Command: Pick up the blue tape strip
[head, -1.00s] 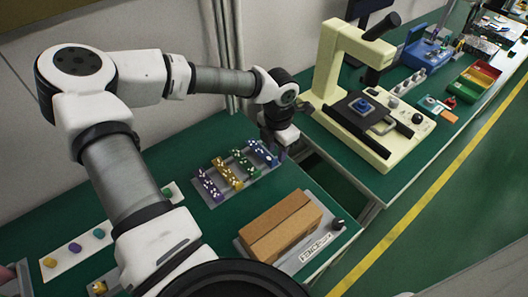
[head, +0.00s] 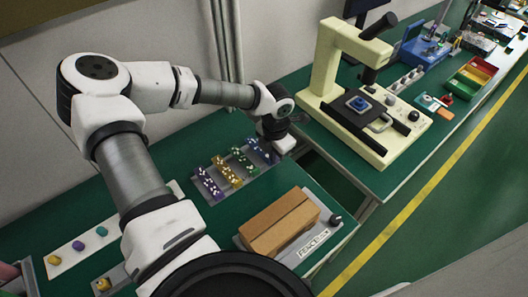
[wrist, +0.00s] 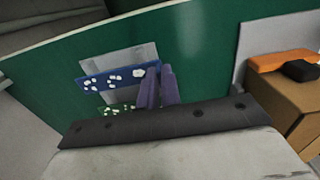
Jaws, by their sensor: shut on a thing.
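The blue tape strip (head: 258,150) with white pieces on it is the rightmost of a row of coloured strips on a grey plate in the head view. In the wrist view the blue strip (wrist: 112,79) runs left from the fingers, above a green strip (wrist: 118,109). My gripper (wrist: 158,84) has its two purple fingers close together at the strip's right end, shut on it. In the head view my gripper (head: 279,149) is partly hidden behind the wrist. I cannot tell whether the strip is clear of the plate.
Yellow (head: 227,171) and purple (head: 209,183) strips lie beside the green one. A cream machine (head: 335,105) stands on the bench to the right, across a gap. A white card (head: 82,248) with coloured pieces lies at left.

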